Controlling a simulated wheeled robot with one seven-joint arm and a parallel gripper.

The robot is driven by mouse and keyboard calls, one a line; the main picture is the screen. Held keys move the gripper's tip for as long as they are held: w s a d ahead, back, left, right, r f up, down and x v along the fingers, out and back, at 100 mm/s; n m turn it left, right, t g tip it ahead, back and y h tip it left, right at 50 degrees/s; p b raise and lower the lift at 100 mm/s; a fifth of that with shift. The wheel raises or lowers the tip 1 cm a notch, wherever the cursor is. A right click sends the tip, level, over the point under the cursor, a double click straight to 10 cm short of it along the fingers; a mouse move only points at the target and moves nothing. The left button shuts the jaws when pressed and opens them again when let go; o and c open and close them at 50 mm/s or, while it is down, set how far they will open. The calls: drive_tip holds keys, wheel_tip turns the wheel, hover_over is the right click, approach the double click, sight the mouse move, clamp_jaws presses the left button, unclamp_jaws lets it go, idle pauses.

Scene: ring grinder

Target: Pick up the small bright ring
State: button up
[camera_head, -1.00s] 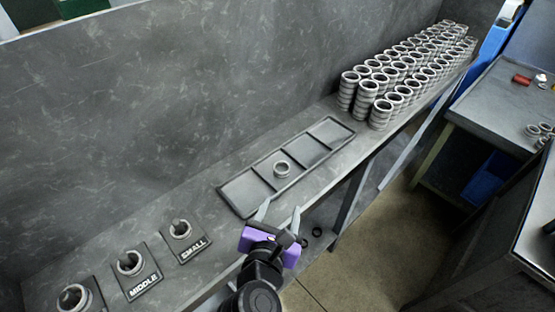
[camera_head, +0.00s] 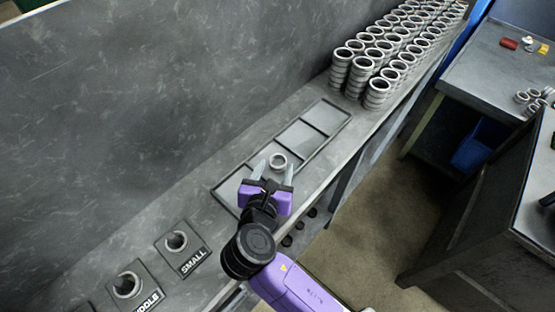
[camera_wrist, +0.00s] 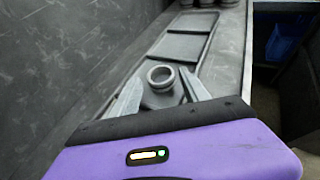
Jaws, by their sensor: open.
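A small bright ring (camera_head: 278,161) lies in a compartment of the long grey divided tray (camera_head: 321,142) on the bench. My gripper (camera_head: 274,167) is open, with its two fingers pointing toward the ring, one on each side of it. In the wrist view the ring (camera_wrist: 161,76) sits between and slightly beyond the open fingertips (camera_wrist: 160,90). I cannot tell whether the fingers touch the ring or how high they are above the tray. The purple gripper body hides part of the tray's near end.
Several stacks of rings (camera_head: 376,72) stand at the back of the bench. Plates with rings on them, one marked SMALL (camera_head: 183,246), lie at the lower left. A wall (camera_head: 150,110) runs along the bench's left side. Another table (camera_head: 490,80) stands at the right.

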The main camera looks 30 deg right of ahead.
drive_tip(key=shift+x, duration=1.25)
clamp_jaws()
